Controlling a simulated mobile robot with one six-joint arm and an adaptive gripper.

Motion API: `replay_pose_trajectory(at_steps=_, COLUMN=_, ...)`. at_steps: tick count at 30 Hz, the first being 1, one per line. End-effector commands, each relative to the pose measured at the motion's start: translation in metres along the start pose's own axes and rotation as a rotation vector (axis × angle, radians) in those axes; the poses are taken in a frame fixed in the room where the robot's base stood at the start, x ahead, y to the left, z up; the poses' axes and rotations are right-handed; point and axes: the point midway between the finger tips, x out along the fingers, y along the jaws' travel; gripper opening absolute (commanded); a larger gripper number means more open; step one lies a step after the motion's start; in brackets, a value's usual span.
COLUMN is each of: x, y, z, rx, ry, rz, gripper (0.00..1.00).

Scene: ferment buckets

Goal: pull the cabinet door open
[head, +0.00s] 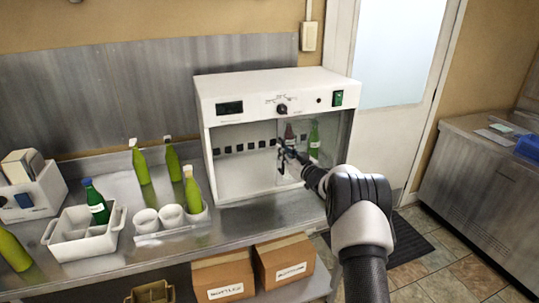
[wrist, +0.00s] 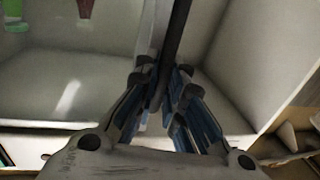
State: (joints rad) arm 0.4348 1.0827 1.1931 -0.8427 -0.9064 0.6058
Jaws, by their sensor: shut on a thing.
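The white cabinet (head: 240,94) stands on the steel bench. Its glass door (head: 326,150) shows at the right of the opening and appears partly open, with the left part of the interior uncovered. My gripper (head: 285,155) is at the door's left edge. In the wrist view, my gripper (wrist: 160,108) is shut on the dark, bar-like door handle (wrist: 178,42), with blue-grey fingers on both sides of it. The grip's exact contact is partly hidden by the fingers. A brown bottle (head: 289,134) and a green bottle (head: 314,138) stand inside, behind the glass.
Left of the cabinet, the bench holds several green bottles, a white carrier (head: 88,247) and white cups (head: 171,215). Cardboard boxes (head: 224,275) sit below the bench front. A dark mat (head: 412,250) lies on the floor at right. A steel counter (head: 470,170) stands far right.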

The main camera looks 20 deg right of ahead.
Motion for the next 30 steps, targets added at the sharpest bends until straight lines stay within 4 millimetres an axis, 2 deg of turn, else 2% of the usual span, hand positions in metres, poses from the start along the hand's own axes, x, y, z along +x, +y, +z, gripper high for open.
replay_pose_trajectory(at_steps=6, x=-0.0017, y=0.0099, z=0.0008, rx=0.002, ry=0.0, rz=-0.003, gripper=0.0)
replay_pose_trajectory(at_steps=17, x=-0.0018, y=0.0106, z=0.0008, rx=0.002, ry=0.0, rz=-0.004, gripper=0.0)
replay_pose_trajectory(at_steps=18, x=-0.0017, y=0.0106, z=0.0008, rx=0.002, ry=0.0, rz=-0.004, gripper=0.1)
replay_pose_trajectory(at_steps=27, x=-0.0017, y=0.0107, z=0.0004, rx=0.001, ry=0.0, rz=-0.003, gripper=0.3)
replay_pose_trajectory(at_steps=30, x=-0.0017, y=0.0107, z=0.0003, rx=0.001, ry=0.0, rz=-0.003, gripper=0.31)
